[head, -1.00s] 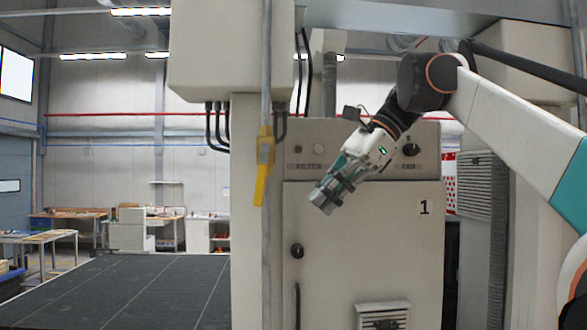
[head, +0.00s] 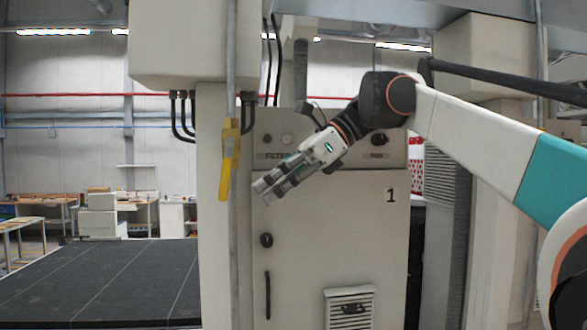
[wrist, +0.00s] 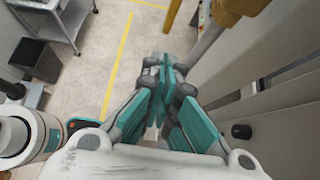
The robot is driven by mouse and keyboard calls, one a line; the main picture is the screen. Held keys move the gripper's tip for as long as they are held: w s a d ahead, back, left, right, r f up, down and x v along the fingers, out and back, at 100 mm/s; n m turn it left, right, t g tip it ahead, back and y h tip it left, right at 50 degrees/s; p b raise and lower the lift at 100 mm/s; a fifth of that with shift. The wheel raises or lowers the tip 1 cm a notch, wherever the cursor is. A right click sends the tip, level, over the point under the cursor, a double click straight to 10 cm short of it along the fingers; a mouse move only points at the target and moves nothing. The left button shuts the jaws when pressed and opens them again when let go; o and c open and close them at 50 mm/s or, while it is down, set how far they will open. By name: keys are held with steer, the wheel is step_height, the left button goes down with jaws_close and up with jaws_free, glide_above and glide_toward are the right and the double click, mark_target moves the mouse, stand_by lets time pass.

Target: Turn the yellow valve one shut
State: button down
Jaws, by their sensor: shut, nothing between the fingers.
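The yellow valve (head: 228,160) sits on a thin vertical grey pipe, left of the cabinet marked 1, with its long handle hanging down along the pipe. My gripper (head: 262,192) is to the right of the handle's lower end in the head view, pointing down and left, with a small gap between them in the picture. In the wrist view my gripper (wrist: 163,75) has its fingers together and empty. A yellow part at the top right of the wrist view (wrist: 228,10) looks like the valve, only partly in frame.
The grey cabinet (head: 330,240) with a dark knob (head: 267,240) stands behind my gripper. A dark flat conveyor bed (head: 100,285) lies at the lower left. A trolley (wrist: 58,20) and a dark bin (wrist: 37,58) stand on the floor in the wrist view.

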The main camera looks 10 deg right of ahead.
mark_target(227, 170)
steer(key=a, duration=0.3)
steer(key=shift+a+r+p, duration=0.25)
steer(key=shift+r+p, duration=0.1)
steer(key=shift+p, duration=0.05)
steer(key=shift+a, duration=0.15)
